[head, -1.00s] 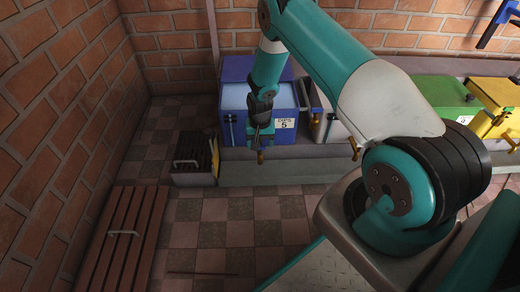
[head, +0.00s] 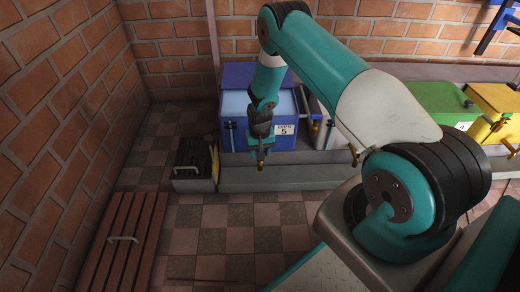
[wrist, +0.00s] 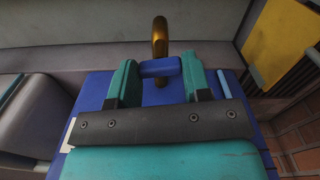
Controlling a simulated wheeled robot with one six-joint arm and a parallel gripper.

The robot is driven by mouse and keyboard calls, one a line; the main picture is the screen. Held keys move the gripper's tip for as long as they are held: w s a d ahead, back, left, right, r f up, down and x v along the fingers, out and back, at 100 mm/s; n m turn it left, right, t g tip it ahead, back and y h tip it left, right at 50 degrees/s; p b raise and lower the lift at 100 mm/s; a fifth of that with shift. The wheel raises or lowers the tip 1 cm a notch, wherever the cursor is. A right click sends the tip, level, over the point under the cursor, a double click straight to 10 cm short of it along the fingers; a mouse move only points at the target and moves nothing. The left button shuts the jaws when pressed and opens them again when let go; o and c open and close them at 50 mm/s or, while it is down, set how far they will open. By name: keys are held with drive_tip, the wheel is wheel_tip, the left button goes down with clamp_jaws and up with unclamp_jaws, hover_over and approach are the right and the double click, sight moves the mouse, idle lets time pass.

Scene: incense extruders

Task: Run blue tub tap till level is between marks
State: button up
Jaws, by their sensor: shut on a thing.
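The blue tub (head: 286,110) stands against the back wall with a white label reading 5. A light blue surface (head: 233,103) shows at its top; I cannot tell whether it is liquid or a lid. A thin upright gauge (head: 231,136) is on its front left; its level and marks are too small to read. It may be the light blue strip (wrist: 227,84) in the wrist view. My gripper (head: 260,146) is at the tub's front. In the wrist view my gripper (wrist: 160,76) has its fingers shut around the blue tap handle (wrist: 160,68), with the brass spout (wrist: 160,36) just beyond.
A dark slatted box (head: 192,163) with a handle stands on the floor left of the tub. A brown slatted panel (head: 122,240) lies further left. Green (head: 444,102) and yellow (head: 497,107) tubs stand to the right.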

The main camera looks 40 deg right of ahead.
drive_tip(key=n, duration=0.2)
drive_tip(key=shift+n+p, duration=0.4)
drive_tip(key=o, duration=0.9)
drive_tip(key=shift+r, duration=0.15)
wheel_tip(320, 180, up, 17)
drive_tip(key=p, duration=0.7)
drive_tip(key=shift+r, duration=0.1)
